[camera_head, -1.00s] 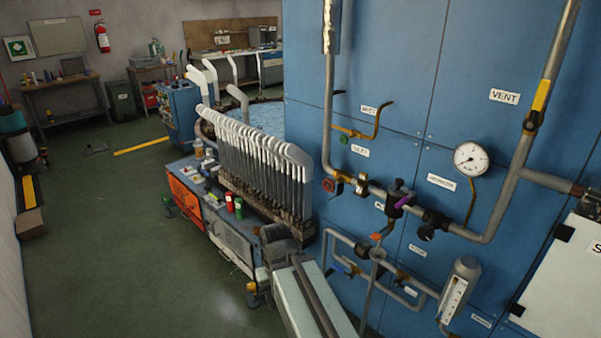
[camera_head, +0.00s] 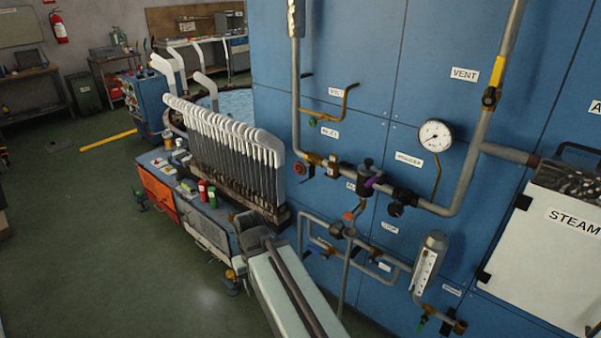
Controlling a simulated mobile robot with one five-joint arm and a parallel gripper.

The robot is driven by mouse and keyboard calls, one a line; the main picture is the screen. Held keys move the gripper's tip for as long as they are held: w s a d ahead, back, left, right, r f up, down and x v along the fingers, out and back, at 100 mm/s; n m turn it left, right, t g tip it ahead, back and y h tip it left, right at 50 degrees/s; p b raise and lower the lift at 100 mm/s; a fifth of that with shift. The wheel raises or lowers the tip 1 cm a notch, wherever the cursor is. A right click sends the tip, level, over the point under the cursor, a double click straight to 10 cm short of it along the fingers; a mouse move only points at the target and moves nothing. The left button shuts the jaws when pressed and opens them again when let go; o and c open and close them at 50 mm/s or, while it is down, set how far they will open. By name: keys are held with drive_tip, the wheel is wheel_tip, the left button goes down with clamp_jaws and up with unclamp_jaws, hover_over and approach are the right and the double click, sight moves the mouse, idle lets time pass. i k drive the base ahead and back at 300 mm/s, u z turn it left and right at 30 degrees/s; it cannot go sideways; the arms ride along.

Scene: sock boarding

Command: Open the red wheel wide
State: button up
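A small red wheel (camera_head: 300,169) sits at the left end of the horizontal grey pipe on the blue wall panel, beside a brass fitting and below a white label that seems to read INLET. It is seen at an angle, and how far it is turned cannot be told. A smaller orange-red handle (camera_head: 348,216) sits lower, under the dark valve body.
A pressure gauge (camera_head: 435,135) and a yellow-handled valve (camera_head: 497,72) are to the right. A white STEAM cabinet (camera_head: 550,245) stands at far right. Green floor (camera_head: 90,240) is clear.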

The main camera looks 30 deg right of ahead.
sight(302, 167)
drive_tip(key=k, duration=0.55)
drive_tip(key=u, duration=0.45)
drive_tip(key=i, duration=1.15)
drive_tip(key=u, duration=0.8)
drive_tip(key=k, duration=0.85)
drive_tip(key=u, duration=0.1)
drive_tip(key=i, duration=0.95)
drive_tip(key=z, duration=0.05)
